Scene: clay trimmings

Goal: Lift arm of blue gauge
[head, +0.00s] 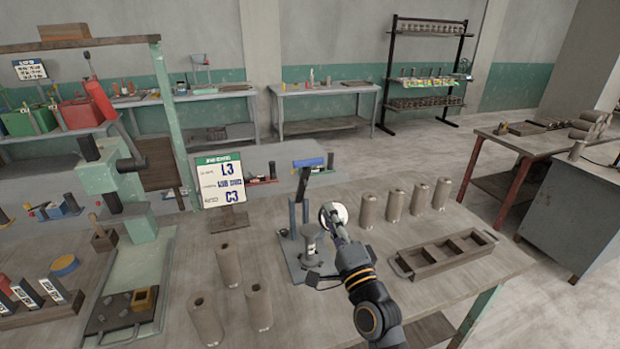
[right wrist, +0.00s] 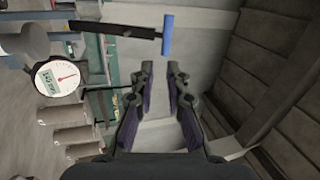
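The gauge (head: 297,262) stands on the table, a grey base and post with a round white dial (head: 341,214). The dial also shows at the left of the right wrist view (right wrist: 62,77). A grey spool-shaped piece (head: 311,247) stands on its base. In the right wrist view, the gauge's dark arm (right wrist: 118,30) ends in a blue crosswise grip (right wrist: 167,36). My right gripper (right wrist: 160,72) is open and empty, with the blue grip beyond its fingertips and apart from them. In the head view, my right wrist partly hides the gauge's right side. My left gripper is out of view.
Brown clay cylinders stand left of the gauge (head: 228,265) and behind it to the right (head: 368,211). A tray with three compartments (head: 402,266) lies right of my right arm. A sign (head: 220,180) stands behind. A green press (head: 110,180) is at the left.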

